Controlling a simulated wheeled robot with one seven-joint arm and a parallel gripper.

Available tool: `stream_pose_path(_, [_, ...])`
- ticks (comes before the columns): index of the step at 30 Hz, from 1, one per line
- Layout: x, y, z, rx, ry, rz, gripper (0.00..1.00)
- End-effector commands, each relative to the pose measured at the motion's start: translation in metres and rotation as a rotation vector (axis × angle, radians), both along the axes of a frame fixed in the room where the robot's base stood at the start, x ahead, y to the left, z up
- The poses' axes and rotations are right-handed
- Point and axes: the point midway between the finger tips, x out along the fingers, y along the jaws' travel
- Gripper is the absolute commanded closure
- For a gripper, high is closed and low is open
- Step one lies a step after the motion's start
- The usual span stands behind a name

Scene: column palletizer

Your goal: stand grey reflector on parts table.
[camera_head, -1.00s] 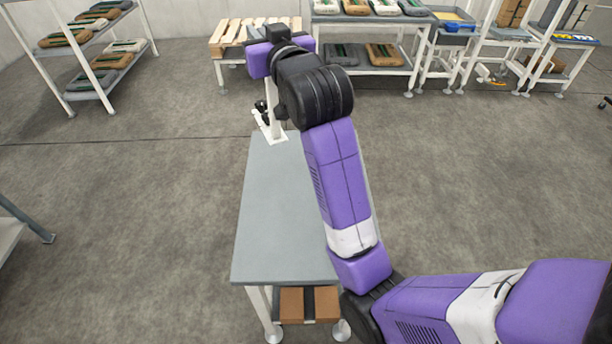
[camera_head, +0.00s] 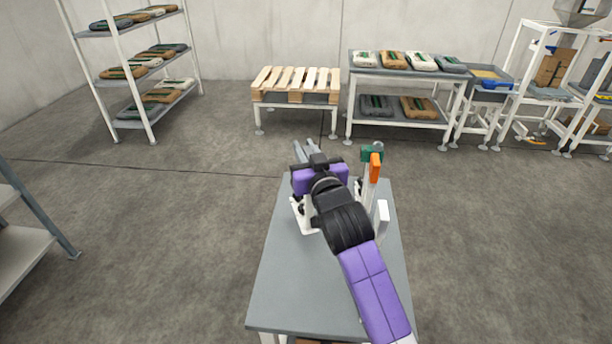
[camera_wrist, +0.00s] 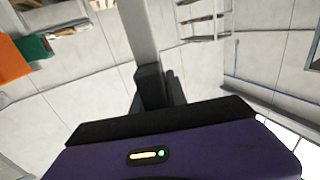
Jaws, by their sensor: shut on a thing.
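My gripper (camera_head: 307,157) is over the far end of a grey-topped table (camera_head: 283,285), pointing away from my body. Its jaws are shut on a slim grey piece, the likely grey reflector (camera_head: 298,151), which sticks out past the fingers. In the wrist view a pale grey bar (camera_wrist: 138,30) rises upright from the black finger part (camera_wrist: 152,88). My wrist hides much of the grip. No label tells whether this is the parts table.
An orange block (camera_head: 376,168) and a green block (camera_head: 371,151) stand on the table's far right, beside my wrist. A white base (camera_head: 299,216) lies under my gripper, and a white block (camera_head: 383,211) stands right. The near tabletop is clear. A pallet (camera_head: 295,86) is behind.

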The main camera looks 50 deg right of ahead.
Motion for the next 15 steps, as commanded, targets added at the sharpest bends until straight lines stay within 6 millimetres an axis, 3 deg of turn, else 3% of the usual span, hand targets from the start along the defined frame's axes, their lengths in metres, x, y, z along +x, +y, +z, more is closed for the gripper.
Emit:
stream_pose_path(3, [0.0,0.0,-0.019,-0.001,0.0,0.001,1.0])
stream_pose_path(8, [0.0,0.0,-0.029,-0.002,-0.002,-0.001,1.0])
stream_pose_path(15, [0.0,0.0,-0.062,-0.001,0.0,-0.001,1.0])
